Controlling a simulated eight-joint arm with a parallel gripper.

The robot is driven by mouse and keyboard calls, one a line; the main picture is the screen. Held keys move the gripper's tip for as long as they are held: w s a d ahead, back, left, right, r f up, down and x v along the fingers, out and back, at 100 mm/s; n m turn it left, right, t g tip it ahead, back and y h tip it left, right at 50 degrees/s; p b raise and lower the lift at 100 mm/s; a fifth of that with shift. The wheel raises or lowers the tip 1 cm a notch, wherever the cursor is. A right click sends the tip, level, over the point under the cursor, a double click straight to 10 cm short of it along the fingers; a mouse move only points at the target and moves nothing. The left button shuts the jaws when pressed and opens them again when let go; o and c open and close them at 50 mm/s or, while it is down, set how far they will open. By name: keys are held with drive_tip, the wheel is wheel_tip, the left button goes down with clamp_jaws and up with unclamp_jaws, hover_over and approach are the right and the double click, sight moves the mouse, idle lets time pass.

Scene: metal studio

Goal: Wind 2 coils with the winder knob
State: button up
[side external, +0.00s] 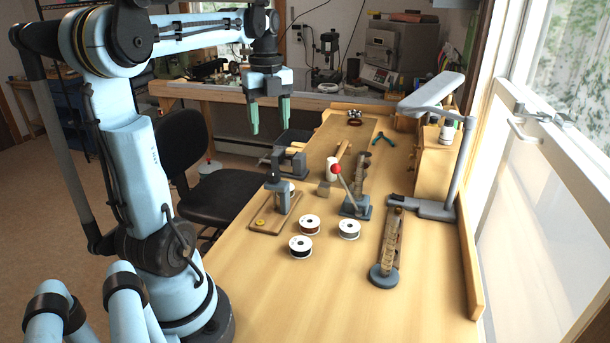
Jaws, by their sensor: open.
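My gripper (269,118) hangs open and empty above the left side of the bench, its green fingers pointing down. Below it, a small device (281,191) with a grey upright stands on a wooden base (275,226). A small yellow disc (260,223) lies on that base; I cannot tell whether it is the winder knob. A red ball knob (336,169) tops the slanted lever of a second device with a grey base (355,211).
A column on a round grey foot (384,276) stands at the right. A lamp on a bent grey post (462,165) rises behind it. A grey vise (290,162) sits at the left edge, and teal pliers (384,140) lie farther back. The front of the bench (330,300) is clear.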

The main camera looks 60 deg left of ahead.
sight(271, 173)
wheel_tip(271, 173, down, 12)
drive_tip(key=n, duration=1.4)
drive_tip(key=shift+a+n, duration=0.1)
drive_tip(key=shift+n, duration=0.2)
drive_tip(key=c, duration=1)
drive_tip(key=shift+c, duration=0.2)
